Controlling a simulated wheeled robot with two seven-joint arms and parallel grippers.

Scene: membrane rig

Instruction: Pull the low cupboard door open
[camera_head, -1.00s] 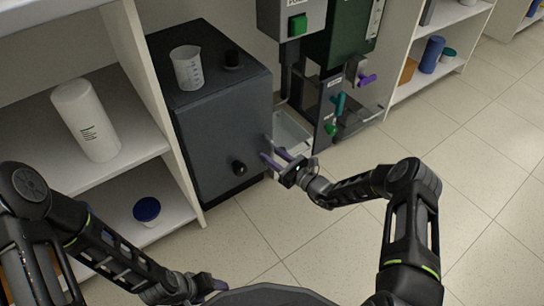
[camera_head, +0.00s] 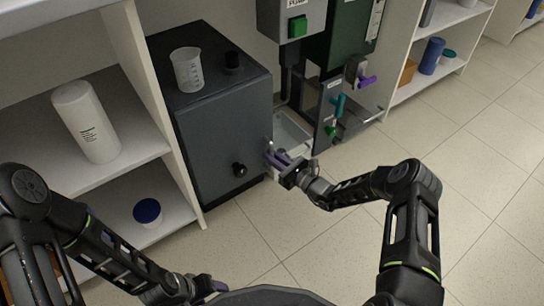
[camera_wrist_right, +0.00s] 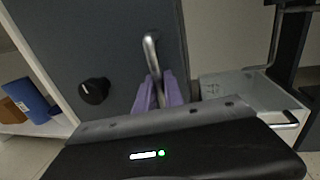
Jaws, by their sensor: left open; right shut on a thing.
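The low cupboard is a dark grey box whose front door (camera_head: 222,135) looks closed. It fills the left of the right wrist view (camera_wrist_right: 85,35). A metal bar handle (camera_wrist_right: 151,48) stands upright near the door's edge. My right gripper (camera_head: 272,154) has its purple fingers closed around the lower part of this handle; the fingers also show in the right wrist view (camera_wrist_right: 162,90). They partly hide the bar. My left gripper (camera_head: 212,285) is low at the bottom of the head view, open, and away from the cupboard.
A black knob (camera_head: 239,169) sits on the door. A beaker (camera_head: 187,68) stands on the cupboard top. A white tray (camera_head: 292,132) and the green rig (camera_head: 345,45) are to the right. White shelves (camera_head: 110,150) adjoin on the left. The floor (camera_head: 300,230) in front is clear.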

